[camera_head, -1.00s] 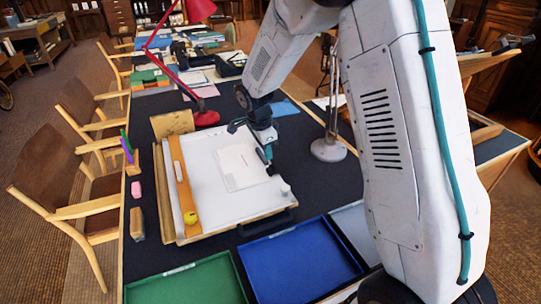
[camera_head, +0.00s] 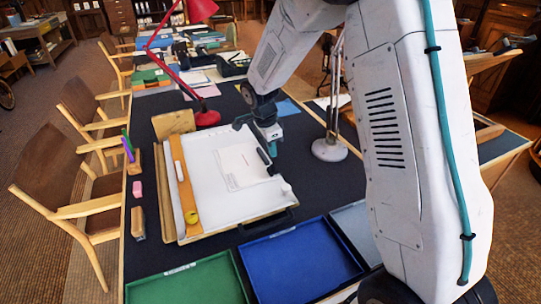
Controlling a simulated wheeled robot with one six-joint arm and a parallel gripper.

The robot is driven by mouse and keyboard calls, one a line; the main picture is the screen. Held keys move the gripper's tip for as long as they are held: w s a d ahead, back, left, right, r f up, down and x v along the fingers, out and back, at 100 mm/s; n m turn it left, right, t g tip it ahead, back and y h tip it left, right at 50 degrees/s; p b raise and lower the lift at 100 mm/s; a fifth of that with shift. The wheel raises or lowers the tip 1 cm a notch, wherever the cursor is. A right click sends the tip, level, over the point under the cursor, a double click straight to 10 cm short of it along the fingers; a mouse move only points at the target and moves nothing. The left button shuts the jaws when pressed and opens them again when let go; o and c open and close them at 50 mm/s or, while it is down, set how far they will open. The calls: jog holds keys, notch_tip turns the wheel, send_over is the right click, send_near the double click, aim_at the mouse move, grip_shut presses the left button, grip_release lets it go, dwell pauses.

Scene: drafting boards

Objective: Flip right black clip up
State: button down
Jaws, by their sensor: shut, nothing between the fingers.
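A drawing board (camera_head: 222,214) with a white sheet lies on the dark table. The right black clip (camera_head: 264,157) is a short dark bar near the board's right edge, slanted in the picture. I cannot tell whether it is flipped up. My gripper (camera_head: 273,148) is shut and empty, with teal fingers, just above and right of the right clip in the picture. I see no clear contact. The fingertips are small and hard to make out.
Green (camera_head: 190,283) and blue (camera_head: 300,262) trays lie in front. A red lamp (camera_head: 207,117) and a white lamp base (camera_head: 329,150) stand behind.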

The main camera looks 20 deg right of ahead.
jog(key=shift+d+r, duration=0.4)
jog(key=shift+d, duration=0.2)
jog(key=shift+d+r, duration=0.35)
jog(key=shift+d, duration=0.2)
jog(key=shift+r, duration=0.1)
dwell(0.5)
jog(key=a+r, duration=0.3)
jog(key=r, duration=0.2)
jog(key=shift+r, duration=0.15)
dwell(0.3)
dwell(0.4)
jog(key=s+r+n, duration=0.4)
jog(key=s+n, duration=0.2)
jog(key=s, duration=0.6)
jog(key=s+r+n+t+y, duration=0.1)
jog(key=s+r+n, duration=0.3)
jog(key=s, duration=0.8)
jog(key=s+a+r+n+y, duration=0.1)
jog(key=s+r+n, duration=0.4)
jog(key=s+n, duration=0.3)
jog(key=s, duration=0.4)
